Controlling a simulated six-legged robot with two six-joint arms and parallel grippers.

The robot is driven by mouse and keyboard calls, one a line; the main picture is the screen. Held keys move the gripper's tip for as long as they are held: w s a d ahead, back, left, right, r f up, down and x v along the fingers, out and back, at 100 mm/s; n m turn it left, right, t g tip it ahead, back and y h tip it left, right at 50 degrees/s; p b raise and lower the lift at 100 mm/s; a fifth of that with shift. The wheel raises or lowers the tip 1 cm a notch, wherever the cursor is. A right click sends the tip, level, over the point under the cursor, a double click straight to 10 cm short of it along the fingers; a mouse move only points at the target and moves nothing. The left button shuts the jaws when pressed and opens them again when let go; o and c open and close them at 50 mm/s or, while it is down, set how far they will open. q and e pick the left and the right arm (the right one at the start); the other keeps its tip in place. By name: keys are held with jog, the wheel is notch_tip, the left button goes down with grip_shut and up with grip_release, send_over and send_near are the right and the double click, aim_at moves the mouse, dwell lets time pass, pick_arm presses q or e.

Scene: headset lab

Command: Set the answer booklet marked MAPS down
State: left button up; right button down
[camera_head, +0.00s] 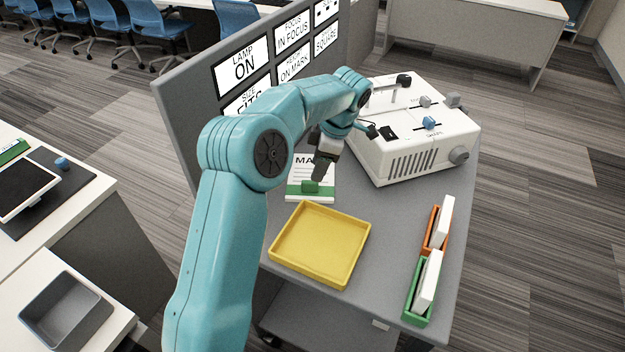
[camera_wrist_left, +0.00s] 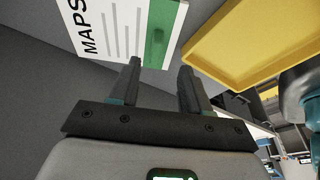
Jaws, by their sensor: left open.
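The answer booklet marked MAPS (camera_head: 298,172) is white with a green band and a raised green tab (camera_head: 310,187). It appears to lie flat on the grey cart top, behind the yellow tray. My left gripper (camera_head: 322,172) is over the booklet and covers part of its print. In the left wrist view the booklet (camera_wrist_left: 110,27) lies beyond the fingertips. The two fingers of the left gripper (camera_wrist_left: 160,72) stand apart with nothing between them, and the tab (camera_wrist_left: 156,42) is just past them. My right gripper is not in view.
The empty yellow tray (camera_head: 320,245) is in front of the booklet. A white device with knobs (camera_head: 415,130) stands at the back right. Orange (camera_head: 431,228) and green (camera_head: 413,302) holders with white pieces stand at the right edge. A grey panel with signs (camera_head: 243,66) rises behind.

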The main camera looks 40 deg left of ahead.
aim_at(311, 182)
pick_arm(q)
jog(key=x, duration=0.6)
jog(key=shift+w+a+f+p, duration=0.1)
jog(key=shift+a+f+p, duration=0.25)
jog(key=shift+p, duration=0.05)
grip_shut()
